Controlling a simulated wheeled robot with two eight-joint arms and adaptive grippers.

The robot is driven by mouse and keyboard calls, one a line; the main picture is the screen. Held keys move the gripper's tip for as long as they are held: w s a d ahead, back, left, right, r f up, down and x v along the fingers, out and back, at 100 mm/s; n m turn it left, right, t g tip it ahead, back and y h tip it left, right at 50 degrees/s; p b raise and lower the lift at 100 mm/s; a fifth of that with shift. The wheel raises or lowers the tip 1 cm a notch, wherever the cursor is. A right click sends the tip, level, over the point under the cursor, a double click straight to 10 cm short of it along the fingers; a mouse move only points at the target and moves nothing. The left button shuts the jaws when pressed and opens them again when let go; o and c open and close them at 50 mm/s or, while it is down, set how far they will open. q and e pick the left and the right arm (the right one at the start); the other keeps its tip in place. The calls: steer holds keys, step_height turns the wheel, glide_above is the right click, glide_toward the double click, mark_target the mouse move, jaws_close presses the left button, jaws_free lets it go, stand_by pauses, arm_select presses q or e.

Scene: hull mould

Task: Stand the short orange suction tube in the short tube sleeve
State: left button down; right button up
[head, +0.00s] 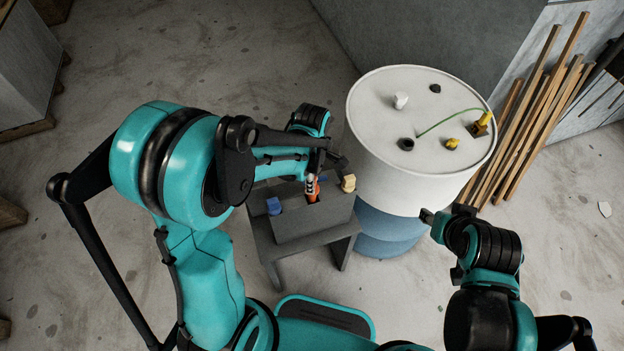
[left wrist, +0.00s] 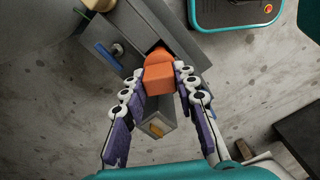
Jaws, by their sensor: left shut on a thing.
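The short orange suction tube (head: 312,190) is between the fingers of my left gripper (head: 314,175), which is shut on it. In the left wrist view the tube (left wrist: 160,76) shows as an orange block with a rounded far end between the fingertips (left wrist: 160,82). A dark square opening in the grey rack (left wrist: 190,45) shows just beyond the tube; this may be the short tube sleeve. I cannot tell whether the tube's lower end is inside it. My right gripper (head: 433,216) is at the right, away from the rack; its fingers are too small to read.
The rack stands on a grey stool (head: 341,247). A blue piece (head: 274,206) and a pale yellow piece (head: 348,183) flank the tube. A white-topped drum (head: 385,86) carrying small parts is close behind right. Wooden slats (head: 540,110) lean farther right.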

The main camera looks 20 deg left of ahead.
arm_select(q)
steer(key=shift+f+b, duration=2)
steer(key=shift+f, duration=0.5)
steer(key=c, duration=1.1)
jaws_free()
steer(key=shift+r, duration=0.15)
step_height(320, 180, up, 12)
